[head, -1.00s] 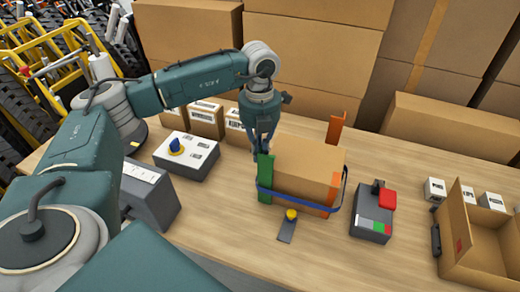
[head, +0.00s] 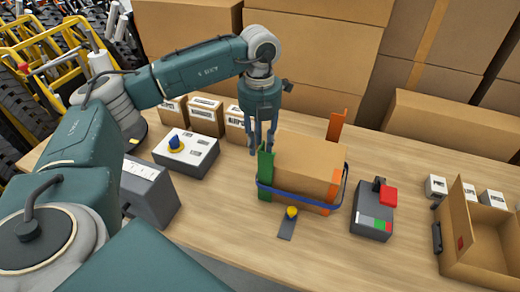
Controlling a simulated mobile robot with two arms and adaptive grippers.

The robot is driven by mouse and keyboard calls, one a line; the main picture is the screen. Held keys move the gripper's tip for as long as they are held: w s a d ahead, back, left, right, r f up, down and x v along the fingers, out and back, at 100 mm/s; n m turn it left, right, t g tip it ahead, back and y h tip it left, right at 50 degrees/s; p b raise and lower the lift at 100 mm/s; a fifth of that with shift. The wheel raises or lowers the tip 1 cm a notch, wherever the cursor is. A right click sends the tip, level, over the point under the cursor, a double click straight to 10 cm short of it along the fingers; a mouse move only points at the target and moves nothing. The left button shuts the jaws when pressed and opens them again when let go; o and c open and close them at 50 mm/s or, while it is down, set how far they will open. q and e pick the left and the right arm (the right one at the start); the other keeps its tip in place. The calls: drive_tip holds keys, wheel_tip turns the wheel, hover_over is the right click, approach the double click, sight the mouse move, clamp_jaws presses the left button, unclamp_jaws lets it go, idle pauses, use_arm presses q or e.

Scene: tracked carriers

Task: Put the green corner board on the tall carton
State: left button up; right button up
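The green corner board (head: 265,178) stands upright against the left front corner of a brown carton (head: 305,160) in the middle of the table. A blue strap (head: 300,200) runs around the lower part of the carton and across the board. My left gripper (head: 262,150) points down at the board's top end, with its fingers apart on either side of it. Contact between the fingers and the board is hard to tell at this size. My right gripper is not in view.
Orange corner boards stand at the carton's back right (head: 337,125) and front right (head: 333,192). A yellow-knobbed buckle (head: 290,215) lies in front. A grey device with a red part (head: 374,210) and an open box (head: 480,240) are right. A blue-knobbed box (head: 187,153) is left.

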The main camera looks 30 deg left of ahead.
use_arm(q)
wheel_tip(320, 180, up, 10)
drive_tip(key=b, duration=0.2)
drive_tip(key=shift+f, duration=0.15)
drive_tip(key=shift+f, duration=0.1)
idle(0.3)
